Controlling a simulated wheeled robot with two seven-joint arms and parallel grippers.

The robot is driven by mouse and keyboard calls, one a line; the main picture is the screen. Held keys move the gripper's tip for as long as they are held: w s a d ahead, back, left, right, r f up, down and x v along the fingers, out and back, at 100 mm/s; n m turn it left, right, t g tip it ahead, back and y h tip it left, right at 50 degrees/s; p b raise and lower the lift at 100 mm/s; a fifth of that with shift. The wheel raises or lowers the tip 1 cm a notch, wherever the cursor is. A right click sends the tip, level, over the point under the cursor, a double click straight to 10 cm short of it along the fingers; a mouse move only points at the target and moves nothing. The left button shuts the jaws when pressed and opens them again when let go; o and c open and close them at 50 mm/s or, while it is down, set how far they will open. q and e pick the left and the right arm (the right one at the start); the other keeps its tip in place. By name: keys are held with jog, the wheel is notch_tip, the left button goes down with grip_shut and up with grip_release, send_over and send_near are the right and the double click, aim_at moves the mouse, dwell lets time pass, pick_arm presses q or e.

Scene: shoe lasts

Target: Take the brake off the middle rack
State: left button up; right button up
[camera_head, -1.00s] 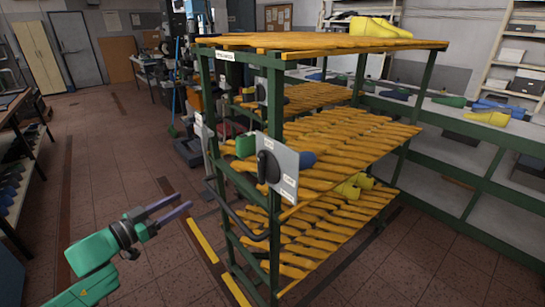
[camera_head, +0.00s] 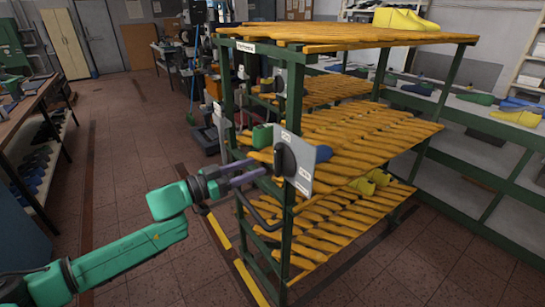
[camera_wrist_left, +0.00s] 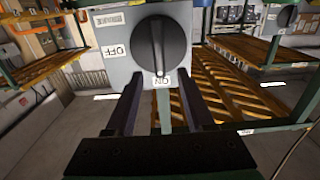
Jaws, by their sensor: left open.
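The green rack (camera_head: 288,225) has slatted orange shelves. A grey brake plate (camera_head: 306,146) with a black knob (camera_head: 286,158) is fixed on its near post. In the left wrist view, the plate (camera_wrist_left: 112,75) carries an OFF label (camera_wrist_left: 116,50) left of the knob (camera_wrist_left: 158,45) and an ON label (camera_wrist_left: 161,80) below it. The knob's ridge stands upright, its lower end at ON. My left gripper (camera_head: 252,176) is open and empty, its fingers pointing at the plate. In the wrist view its fingertips (camera_wrist_left: 160,88) lie either side of the knob's lower end; contact cannot be told. My right gripper is out of view.
Yellow shoe lasts (camera_head: 405,20) lie on the top shelf, and others (camera_head: 370,183) lie lower. A black curved bar (camera_head: 258,215) sticks out below the plate. A workbench (camera_head: 25,110) stands at left. The floor (camera_head: 130,170) between is clear.

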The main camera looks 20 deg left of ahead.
aim_at(275, 158)
pick_arm(q)
jog(key=p+x, duration=0.2)
jog(key=x, duration=0.4)
jog(key=shift+w+d+r, duration=0.15)
jog(key=shift+w+d, duration=0.1)
jog(key=shift+w, duration=0.05)
jog(key=shift+w+d, duration=0.15)
jog(key=shift+d, duration=0.05)
jog(key=shift+a, duration=0.1)
grip_shut()
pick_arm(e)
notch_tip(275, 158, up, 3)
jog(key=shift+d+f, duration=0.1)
